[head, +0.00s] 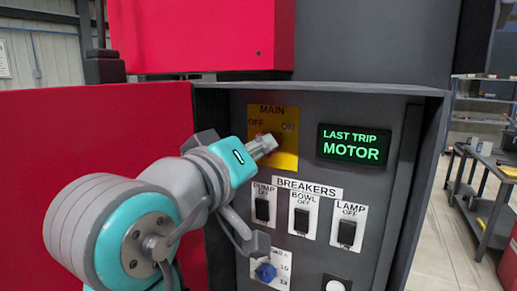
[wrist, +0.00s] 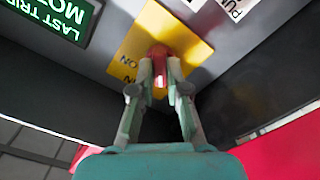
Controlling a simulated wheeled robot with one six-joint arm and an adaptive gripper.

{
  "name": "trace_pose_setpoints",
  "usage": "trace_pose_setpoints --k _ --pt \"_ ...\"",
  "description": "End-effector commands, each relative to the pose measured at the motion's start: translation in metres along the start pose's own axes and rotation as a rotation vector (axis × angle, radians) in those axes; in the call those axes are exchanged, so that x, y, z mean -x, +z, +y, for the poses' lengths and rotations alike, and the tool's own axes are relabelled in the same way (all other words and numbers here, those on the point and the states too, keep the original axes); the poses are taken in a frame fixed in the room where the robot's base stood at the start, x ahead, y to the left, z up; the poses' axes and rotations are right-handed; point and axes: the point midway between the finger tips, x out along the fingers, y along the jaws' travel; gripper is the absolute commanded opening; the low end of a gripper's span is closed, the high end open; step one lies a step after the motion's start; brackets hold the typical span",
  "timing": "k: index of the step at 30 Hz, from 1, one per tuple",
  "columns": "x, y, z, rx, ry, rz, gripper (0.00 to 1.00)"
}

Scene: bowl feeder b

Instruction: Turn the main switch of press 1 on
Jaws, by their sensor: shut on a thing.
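The main switch's yellow plate (head: 289,158) is at the upper left of the grey control panel, marked MAIN, OFF and ON. It also shows in the wrist view (wrist: 188,38). The red switch handle (wrist: 159,53) stands out from the plate between my fingertips. My gripper (head: 266,145) is in front of the plate and hides most of the handle in the head view. In the wrist view my gripper (wrist: 160,78) is shut on the handle. I cannot tell clearly whether the handle points to OFF or ON.
Below are the breakers PUMP (head: 262,209), BOWL (head: 301,219) and LAMP (head: 346,232), each marked OFF. A blue knob (head: 265,272) is lower left. A green-lettered display (head: 354,146) reads LAST TRIP MOTOR. The cabinet's side walls frame the panel; a red door (head: 70,125) is left.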

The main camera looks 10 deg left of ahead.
Motion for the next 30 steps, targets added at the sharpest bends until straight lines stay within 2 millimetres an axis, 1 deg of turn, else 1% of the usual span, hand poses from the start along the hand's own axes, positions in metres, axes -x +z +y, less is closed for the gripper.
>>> trace_pose_setpoints --k 5,30 --pt "0.0000 0.0002 -0.0006 -0.134 -0.001 -0.001 0.00" --pt "0.0001 0.0001 -0.0012 -0.927 -0.001 -0.001 0.00"
